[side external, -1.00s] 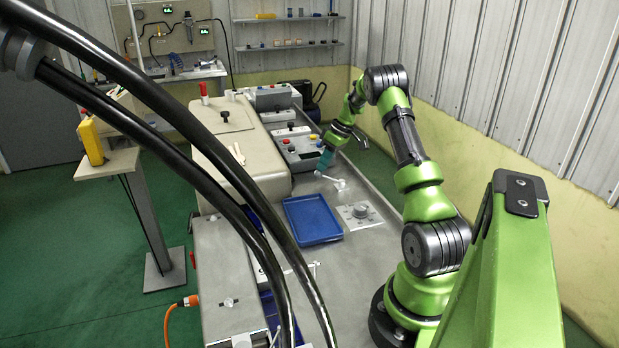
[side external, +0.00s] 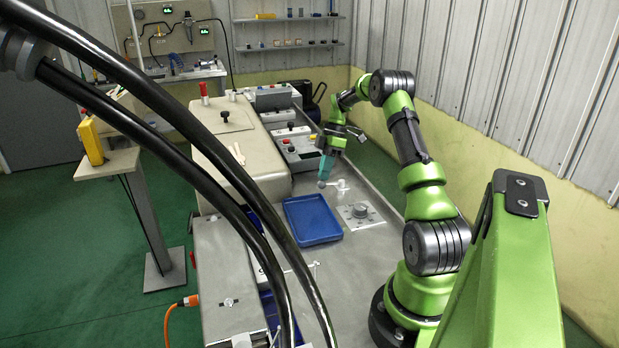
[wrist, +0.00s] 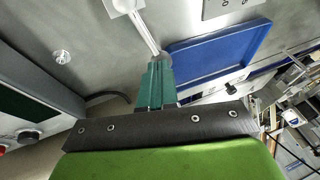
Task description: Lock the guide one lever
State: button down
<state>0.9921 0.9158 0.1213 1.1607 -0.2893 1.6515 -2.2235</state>
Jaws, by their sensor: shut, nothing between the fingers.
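A small pale lever on a white base (side external: 341,185) is fixed to the grey bench top, behind the blue tray; I cannot read a label that says it is guide one. In the wrist view its rod (wrist: 145,32) runs from the white base down to the teal fingers. My gripper (side external: 322,183) points down at the lever's left end. In the wrist view my gripper (wrist: 157,62) has its fingers together with nothing held between them. The fingertips overlap the rod's end in that view; I cannot tell whether they touch it.
A blue tray (side external: 289,207) lies in front of the lever. A plate with a round knob (side external: 360,210) is to the tray's right. A grey control box (side external: 302,153) stands behind, and a beige housing (side external: 262,182) is on the left. Bare bench lies right of the lever.

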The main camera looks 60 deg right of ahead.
jog(key=n, duration=0.1)
jog(key=s+a+n+g, duration=0.1)
jog(key=n, duration=0.1)
jog(key=shift+s+a+f, duration=0.1)
jog(key=shift+s+f, duration=0.05)
jog(key=shift+s, duration=0.05)
jog(key=shift+s+d, duration=0.2)
jog(key=shift+d, duration=0.65)
jog(key=shift+d, duration=0.1)
jog(key=v, duration=1.2)
jog(key=shift+w, duration=0.15)
